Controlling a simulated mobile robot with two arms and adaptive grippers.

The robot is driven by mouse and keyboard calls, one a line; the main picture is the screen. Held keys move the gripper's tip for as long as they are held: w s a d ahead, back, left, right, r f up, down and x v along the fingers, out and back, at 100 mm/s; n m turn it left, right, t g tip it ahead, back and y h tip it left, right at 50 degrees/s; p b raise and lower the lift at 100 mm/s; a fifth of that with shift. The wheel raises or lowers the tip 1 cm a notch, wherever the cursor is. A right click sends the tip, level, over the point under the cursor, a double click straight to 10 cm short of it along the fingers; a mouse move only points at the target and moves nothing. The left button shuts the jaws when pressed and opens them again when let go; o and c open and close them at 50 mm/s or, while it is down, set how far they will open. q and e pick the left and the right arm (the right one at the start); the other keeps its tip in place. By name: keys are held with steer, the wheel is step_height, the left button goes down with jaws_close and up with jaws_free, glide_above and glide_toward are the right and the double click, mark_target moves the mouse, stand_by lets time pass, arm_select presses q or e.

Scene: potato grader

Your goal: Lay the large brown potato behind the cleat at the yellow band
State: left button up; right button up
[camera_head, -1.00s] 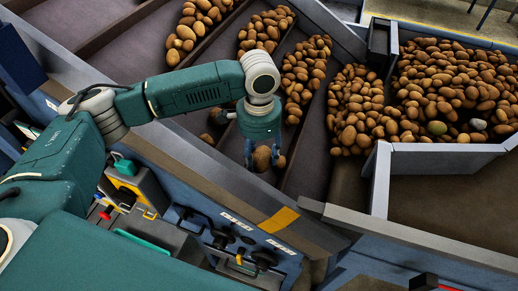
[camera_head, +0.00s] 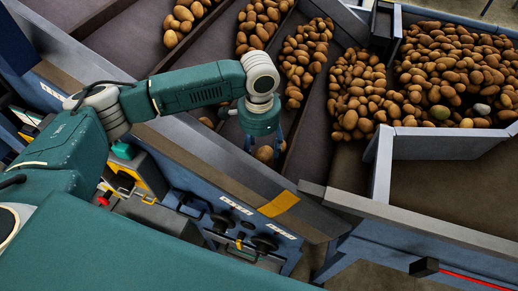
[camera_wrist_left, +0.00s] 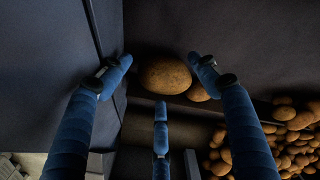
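The large brown potato (camera_wrist_left: 166,75) lies on the dark belt in the left wrist view, with a smaller potato (camera_wrist_left: 198,92) close at its right. My left gripper (camera_wrist_left: 160,70) is open above it, one finger to either side and a third finger below it in the picture. I see gaps between the side fingers and the potato. In the head view the left gripper (camera_head: 265,146) points down at the potato (camera_head: 264,153), which it partly hides. The yellow band (camera_head: 279,203) is on the near rail, below and right of the gripper. My right gripper is out of view.
Dark cleats (camera_head: 310,137) divide the belt, with rows of potatoes (camera_head: 302,60) between them. A large heap (camera_head: 455,75) fills the walled bin at the right. The near rail (camera_head: 225,165) and a control panel (camera_head: 215,220) lie below the gripper.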

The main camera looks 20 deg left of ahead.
arm_select(q)
steer(key=shift+s, duration=0.15)
stand_by(0.4)
steer(key=shift+r, duration=0.1)
step_height(320, 180, up, 12)
stand_by(0.4)
